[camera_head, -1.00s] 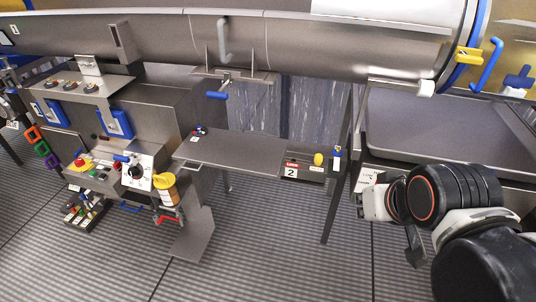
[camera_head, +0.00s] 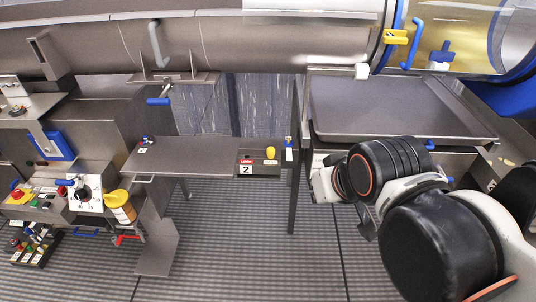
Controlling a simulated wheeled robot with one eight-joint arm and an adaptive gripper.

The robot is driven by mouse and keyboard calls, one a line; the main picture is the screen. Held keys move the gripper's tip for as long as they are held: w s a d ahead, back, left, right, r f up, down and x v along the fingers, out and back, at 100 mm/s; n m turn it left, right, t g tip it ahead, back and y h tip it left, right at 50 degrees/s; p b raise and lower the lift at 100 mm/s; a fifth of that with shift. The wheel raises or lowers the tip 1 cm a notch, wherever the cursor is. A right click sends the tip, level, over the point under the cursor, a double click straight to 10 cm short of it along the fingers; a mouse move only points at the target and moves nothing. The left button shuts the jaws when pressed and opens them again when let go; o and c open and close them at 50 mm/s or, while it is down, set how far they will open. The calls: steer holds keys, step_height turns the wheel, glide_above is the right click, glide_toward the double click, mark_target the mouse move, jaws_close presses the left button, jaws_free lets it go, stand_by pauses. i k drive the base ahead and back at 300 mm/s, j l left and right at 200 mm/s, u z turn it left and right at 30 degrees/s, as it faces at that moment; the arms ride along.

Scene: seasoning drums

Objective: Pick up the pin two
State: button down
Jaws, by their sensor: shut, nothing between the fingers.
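The label marked "LOCK 2" (camera_head: 246,168) sits on a small dark panel (camera_head: 258,158) at the end of a grey shelf in the head view. A yellow knob (camera_head: 270,153) stands on that panel, and a small blue-topped piece (camera_head: 289,147) is at its right end. Which of these is pin two I cannot tell. My gripper (camera_head: 367,221) hangs at the right, below my white and black wrist, to the right of and nearer than the panel. It is shut and empty, with its fingers partly hidden. It touches nothing that I can see.
The grey shelf (camera_head: 190,158) runs left of the panel. A dark upright post (camera_head: 294,190) stands between panel and arm. A large tray (camera_head: 395,105) lies behind the arm. Floor below the panel is open.

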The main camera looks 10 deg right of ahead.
mark_target(270, 151)
steer(key=k+j, duration=0.2)
steer(key=j, duration=0.15)
steer(key=k+j, duration=0.45)
steer(key=j, duration=0.25)
